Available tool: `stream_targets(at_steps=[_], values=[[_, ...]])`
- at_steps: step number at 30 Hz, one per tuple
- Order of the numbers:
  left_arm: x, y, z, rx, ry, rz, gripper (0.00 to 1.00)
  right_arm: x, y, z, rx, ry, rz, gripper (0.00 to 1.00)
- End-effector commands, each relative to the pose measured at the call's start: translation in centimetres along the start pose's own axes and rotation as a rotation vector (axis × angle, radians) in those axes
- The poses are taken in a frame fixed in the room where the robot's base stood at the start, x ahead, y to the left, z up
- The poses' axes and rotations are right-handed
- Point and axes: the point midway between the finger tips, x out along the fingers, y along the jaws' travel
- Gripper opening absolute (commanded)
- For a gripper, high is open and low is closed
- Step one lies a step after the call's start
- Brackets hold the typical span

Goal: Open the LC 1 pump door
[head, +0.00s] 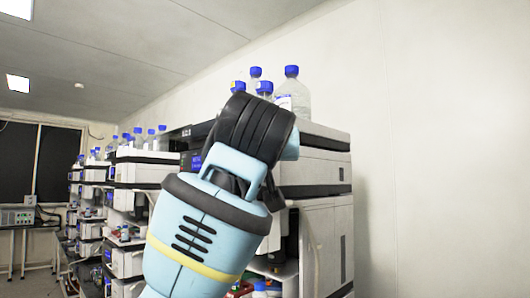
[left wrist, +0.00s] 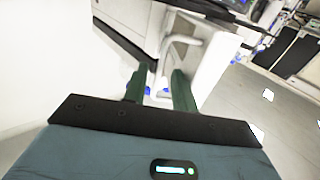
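The nearest column stack (head: 325,225) stands just right of centre in the head view, with white and grey modules. My own arm covers much of its front, so I cannot pick out the LC 1 pump door there. In the left wrist view, white and dark module panels (left wrist: 125,15) appear tilted beyond the fingers. My left gripper (left wrist: 158,84) shows two green fingers standing apart, with a gap and nothing held between them. A pale bent bar or tube shows beyond the gap; I cannot tell if it touches. My right gripper is not in view.
Clear bottles with blue caps (head: 291,92) stand on top of the nearest stack. More stacks (head: 130,200) run back along the left. A plain white wall (head: 440,150) is on the right.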

Motion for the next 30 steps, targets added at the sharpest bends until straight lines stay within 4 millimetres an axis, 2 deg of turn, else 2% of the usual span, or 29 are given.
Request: stream_targets(at_steps=[7,11,22,30], values=[[0.0,0.1,0.2,0.001,-0.004,0.002,0.27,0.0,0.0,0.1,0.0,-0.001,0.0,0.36],[-0.6,0.2,0.2,0.001,-0.005,0.003,0.27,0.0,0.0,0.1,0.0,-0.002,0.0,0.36],[-6.0,0.1,0.1,0.0,-0.001,0.003,0.27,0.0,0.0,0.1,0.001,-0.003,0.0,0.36],[-7.7,0.0,0.2,0.0,-0.004,0.001,0.27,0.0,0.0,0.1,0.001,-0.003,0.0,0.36]])
